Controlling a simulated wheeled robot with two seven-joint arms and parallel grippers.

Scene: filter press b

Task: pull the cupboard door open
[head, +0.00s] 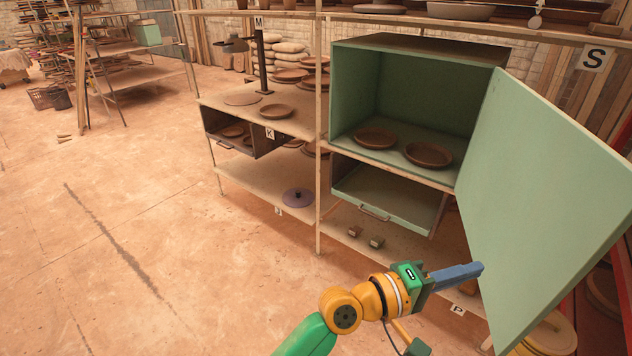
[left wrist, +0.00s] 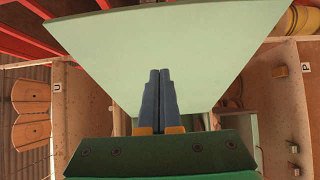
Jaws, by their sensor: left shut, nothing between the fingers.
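The green cupboard (head: 420,42) stands on the shelf unit with its door (head: 545,190) swung wide open to the right. Two brown dishes, one at the left (head: 375,138) and one at the right (head: 428,154), lie inside on its floor. My left gripper (head: 480,268) has its blue fingers shut and empty, at the lower left part of the door. In the left wrist view the shut fingers (left wrist: 160,75) point at the pale green door panel (left wrist: 165,35). I cannot tell whether they touch it. No door handle shows. My right gripper is not in view.
Below the cupboard is an open green drawer (head: 385,195) with a handle. Two small blocks (head: 376,242) lie on the low shelf under it. A yellow round object (head: 553,335) is behind the door's bottom.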

